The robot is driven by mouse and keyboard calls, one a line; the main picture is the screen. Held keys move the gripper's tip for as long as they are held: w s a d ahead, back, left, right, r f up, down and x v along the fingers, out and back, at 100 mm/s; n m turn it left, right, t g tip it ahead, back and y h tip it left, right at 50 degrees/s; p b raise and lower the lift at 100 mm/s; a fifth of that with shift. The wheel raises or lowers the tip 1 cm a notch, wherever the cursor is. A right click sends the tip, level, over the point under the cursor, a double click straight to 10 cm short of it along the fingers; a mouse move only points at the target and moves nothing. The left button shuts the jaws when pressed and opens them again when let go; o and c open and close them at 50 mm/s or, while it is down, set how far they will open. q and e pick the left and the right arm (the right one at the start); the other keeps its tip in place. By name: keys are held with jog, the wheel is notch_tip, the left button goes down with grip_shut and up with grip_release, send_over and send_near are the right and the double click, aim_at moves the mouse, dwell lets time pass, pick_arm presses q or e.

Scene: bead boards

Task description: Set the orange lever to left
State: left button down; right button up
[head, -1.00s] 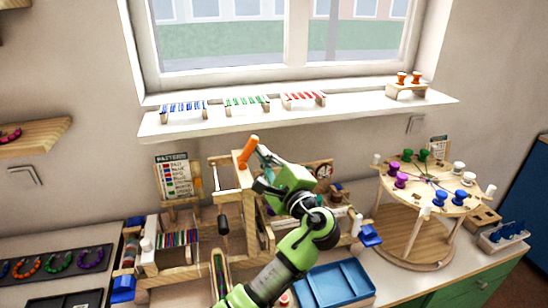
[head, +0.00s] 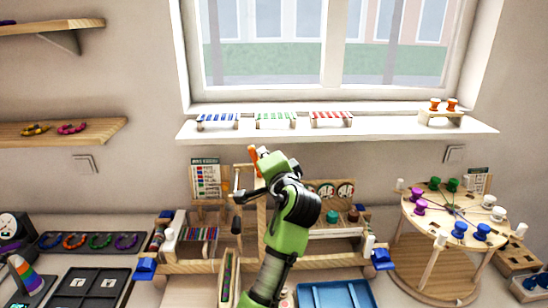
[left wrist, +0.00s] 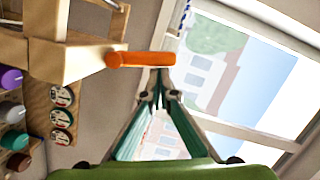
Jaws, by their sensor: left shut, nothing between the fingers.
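The orange lever (head: 253,157) stands at the top of a wooden post on the loom-like bead frame. It is close to upright, with its top tilted slightly left in the head view. My left gripper (head: 261,154) is shut and empty, right beside the lever on its right. In the left wrist view the closed fingertips (left wrist: 158,76) lie at the orange lever (left wrist: 140,59), near its free end. I cannot tell whether they touch. My right gripper is not in view.
The wooden frame (head: 205,268) with coloured beads stands below. A blue tray (head: 335,294) lies in front and a round peg table (head: 455,214) stands to the right. The window sill (head: 375,128) holds small bead racks behind.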

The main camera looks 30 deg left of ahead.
pick_arm(q)
jog(key=shift+s+a+n, duration=0.25)
jog(key=shift+a+n, duration=0.35)
jog(key=shift+s+a+f+n+h, duration=0.1)
jog(key=shift+s+a+n+h, duration=0.2)
jog(key=shift+n+h, duration=0.3)
jog(key=shift+w, duration=0.1)
jog(key=shift+p, duration=0.35)
